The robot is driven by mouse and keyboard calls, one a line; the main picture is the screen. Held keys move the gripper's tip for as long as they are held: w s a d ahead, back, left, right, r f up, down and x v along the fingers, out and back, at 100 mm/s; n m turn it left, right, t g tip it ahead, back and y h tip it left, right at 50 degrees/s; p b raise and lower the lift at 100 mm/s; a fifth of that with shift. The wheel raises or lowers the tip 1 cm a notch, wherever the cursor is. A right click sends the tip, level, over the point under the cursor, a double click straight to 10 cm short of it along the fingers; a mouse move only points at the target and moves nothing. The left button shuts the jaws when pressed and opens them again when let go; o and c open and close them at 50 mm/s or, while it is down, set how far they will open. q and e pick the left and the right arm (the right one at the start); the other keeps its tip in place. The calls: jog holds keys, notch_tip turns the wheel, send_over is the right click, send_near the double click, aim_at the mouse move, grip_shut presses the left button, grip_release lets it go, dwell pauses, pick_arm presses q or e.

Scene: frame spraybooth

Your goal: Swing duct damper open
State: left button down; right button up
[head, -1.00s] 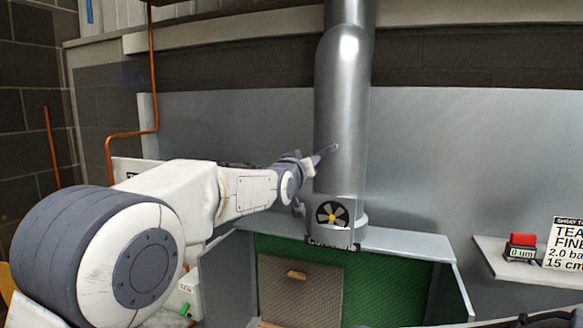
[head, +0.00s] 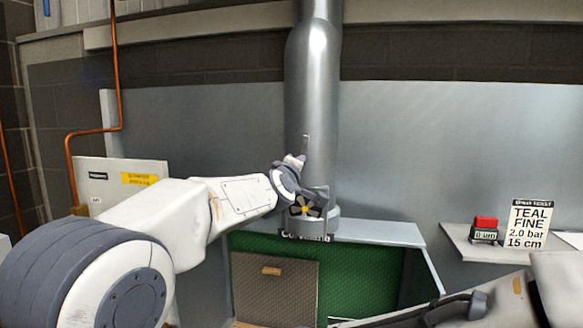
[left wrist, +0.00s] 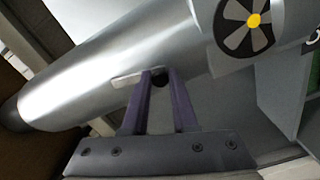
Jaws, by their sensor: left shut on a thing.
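The damper lever (head: 306,146) is a thin light-grey bar on the steel duct (head: 312,90). It stands nearly upright in the head view, along the duct's length. In the left wrist view the lever (left wrist: 127,80) shows as a pale flat bar beside a dark round spot. My left gripper (left wrist: 163,80) has its two purple-grey fingers around the lever near that spot and is shut on it. In the head view the left gripper (head: 304,180) is in front of the lower duct. The fingers hide part of the lever. My right gripper is out of view.
A fan emblem (head: 305,206) sits on the duct just below the left gripper. The green-backed booth (head: 365,280) is underneath. A shelf (head: 460,245) at right holds a red-topped gauge (head: 486,228) and a spray ticket (head: 528,226). My right arm crosses the lower right.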

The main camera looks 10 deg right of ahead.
pick_arm(q)
jog(key=shift+s+d+f+n, duration=0.15)
jog(key=shift+s+d+n, duration=0.1)
jog(key=shift+d+n, duration=0.35)
jog(key=shift+a, duration=0.15)
jog(key=c, duration=0.7)
grip_release()
jog(key=shift+s+a+b, duration=0.15)
jog(key=shift+s+b, duration=0.05)
jog(key=shift+b, duration=0.1)
jog(key=b+v, duration=0.4)
jog(key=v, duration=0.6)
